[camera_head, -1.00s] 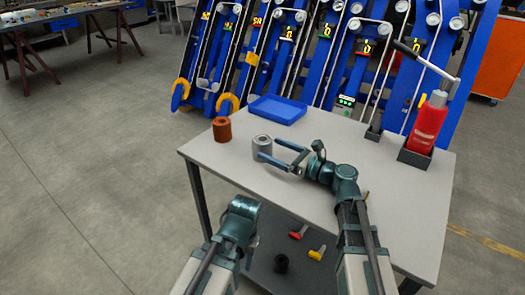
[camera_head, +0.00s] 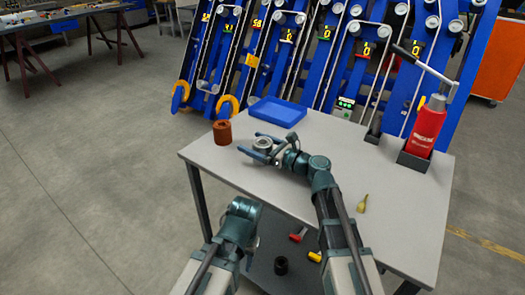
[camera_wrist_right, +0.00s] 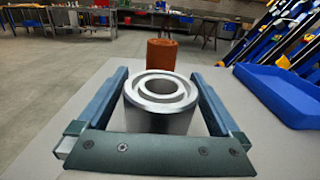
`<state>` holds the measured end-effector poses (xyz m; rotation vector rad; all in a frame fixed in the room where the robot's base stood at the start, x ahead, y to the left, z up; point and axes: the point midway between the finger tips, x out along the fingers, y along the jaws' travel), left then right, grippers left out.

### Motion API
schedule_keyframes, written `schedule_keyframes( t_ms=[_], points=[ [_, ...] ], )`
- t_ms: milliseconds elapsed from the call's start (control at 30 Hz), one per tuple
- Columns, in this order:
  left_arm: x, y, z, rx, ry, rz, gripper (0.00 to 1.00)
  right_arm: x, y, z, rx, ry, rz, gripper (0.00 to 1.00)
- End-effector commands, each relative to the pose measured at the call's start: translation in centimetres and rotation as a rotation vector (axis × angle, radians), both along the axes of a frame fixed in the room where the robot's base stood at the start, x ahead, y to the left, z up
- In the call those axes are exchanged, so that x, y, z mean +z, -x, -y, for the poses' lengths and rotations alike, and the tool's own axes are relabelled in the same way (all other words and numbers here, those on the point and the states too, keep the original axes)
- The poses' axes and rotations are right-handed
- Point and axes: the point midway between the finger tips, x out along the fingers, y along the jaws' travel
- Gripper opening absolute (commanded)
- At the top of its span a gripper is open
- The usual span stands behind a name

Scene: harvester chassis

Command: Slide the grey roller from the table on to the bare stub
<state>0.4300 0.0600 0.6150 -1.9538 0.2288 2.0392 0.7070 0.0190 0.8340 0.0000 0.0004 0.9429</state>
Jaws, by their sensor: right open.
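The grey roller (camera_head: 262,143) stands upright on the table (camera_head: 310,192), left of its middle. It is a short metallic cylinder with a ringed top and a central hollow, large in the right wrist view (camera_wrist_right: 160,105). My right gripper (camera_head: 250,143) is open, with one finger on each side of the roller. In the right wrist view (camera_wrist_right: 160,73) narrow gaps show between roller and fingers. The blue chassis (camera_head: 290,60) stands behind the table, carrying several light rollers and belts; I cannot tell which stub is bare. My left arm shows at lower centre, but its gripper does not.
A brown cylinder (camera_head: 222,132) stands just beyond and left of the roller. A blue tray (camera_head: 277,111) lies at the back edge. A red bottle-like jack (camera_head: 426,128) with a lever stands at right. The front right is clear.

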Motion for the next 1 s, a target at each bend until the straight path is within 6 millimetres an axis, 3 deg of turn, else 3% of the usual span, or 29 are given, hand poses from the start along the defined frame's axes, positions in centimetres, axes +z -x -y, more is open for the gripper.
schedule_keyframes(
  t_ms=[200,733,1000],
  points=[
    [-0.02,0.00,0.00,0.000,0.000,0.000,0.50,-0.01,-0.03,-0.05,-0.001,0.000,0.000,0.98],
    [-0.01,0.00,0.00,0.000,0.000,0.000,0.50,-0.01,-0.02,-0.04,-0.001,0.000,0.000,0.03],
    [0.00,0.00,0.00,0.000,0.000,0.000,0.50,0.03,-0.02,-0.03,-0.001,-0.001,0.000,0.00]
  ],
)
